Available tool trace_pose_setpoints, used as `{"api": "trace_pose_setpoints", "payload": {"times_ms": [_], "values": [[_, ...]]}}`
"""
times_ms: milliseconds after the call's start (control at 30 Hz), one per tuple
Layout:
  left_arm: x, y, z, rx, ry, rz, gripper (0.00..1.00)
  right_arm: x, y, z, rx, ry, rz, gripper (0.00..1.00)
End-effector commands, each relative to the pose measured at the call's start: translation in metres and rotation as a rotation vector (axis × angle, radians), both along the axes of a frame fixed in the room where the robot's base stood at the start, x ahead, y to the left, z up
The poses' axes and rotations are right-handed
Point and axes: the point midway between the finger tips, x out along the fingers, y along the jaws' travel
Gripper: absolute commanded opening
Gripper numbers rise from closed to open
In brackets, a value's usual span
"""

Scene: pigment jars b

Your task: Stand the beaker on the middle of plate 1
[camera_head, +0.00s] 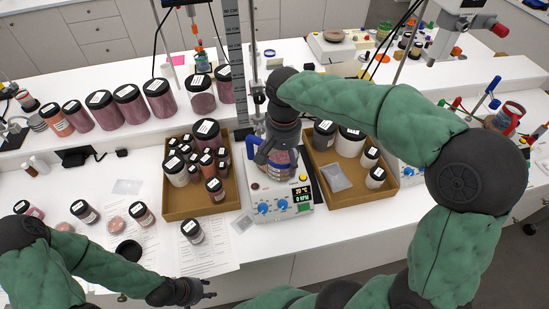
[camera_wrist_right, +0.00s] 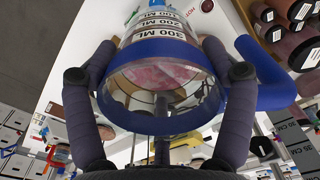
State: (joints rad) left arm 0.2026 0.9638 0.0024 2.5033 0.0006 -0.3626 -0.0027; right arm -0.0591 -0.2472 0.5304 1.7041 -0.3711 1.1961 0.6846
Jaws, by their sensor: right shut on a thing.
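The beaker (camera_head: 284,161) is clear with a blue collar, a blue handle and pink contents. My right gripper (camera_head: 277,143) is shut on it from above, over the back of a white hotplate (camera_head: 280,206) with two blue knobs and a lit display. I cannot tell whether the beaker touches the hotplate's top, and no plate number is readable. In the right wrist view the beaker (camera_wrist_right: 165,55) is between both fingers, with its volume marks showing. A second blue-knobbed hotplate (camera_head: 409,172) is partly hidden by my right arm. My left gripper (camera_head: 207,289) is open and empty near the front edge.
Cardboard trays of jars flank the hotplate: the left tray (camera_head: 203,212) and the right tray (camera_head: 352,197). A ruled metal column (camera_head: 233,45) rises behind. Several large pigment jars (camera_head: 129,102) line the back shelf. Loose jars and papers lie at the front left.

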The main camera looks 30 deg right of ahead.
Motion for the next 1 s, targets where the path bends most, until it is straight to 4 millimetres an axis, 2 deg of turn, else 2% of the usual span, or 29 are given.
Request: {"api": "trace_pose_setpoints", "payload": {"times_ms": [167,567,700,833,1000], "values": [[0.000,0.000,0.000,0.000,0.000,0.000,0.40,0.012,-0.007,-0.006,0.000,0.000,-0.020,0.32],[0.000,0.000,0.006,0.000,0.000,0.000,0.40,0.081,-0.049,-0.042,0.000,0.000,-0.019,0.32],[0.000,0.000,0.005,0.000,0.000,0.000,0.40,0.097,-0.058,-0.066,0.001,0.000,-0.018,0.32],[0.000,0.000,0.006,0.000,0.000,0.000,0.40,0.107,-0.065,-0.082,0.001,0.000,-0.018,0.32],[0.000,0.000,0.006,0.000,0.000,0.000,0.40,0.114,-0.068,-0.089,0.000,-0.002,-0.017,0.32]]}}
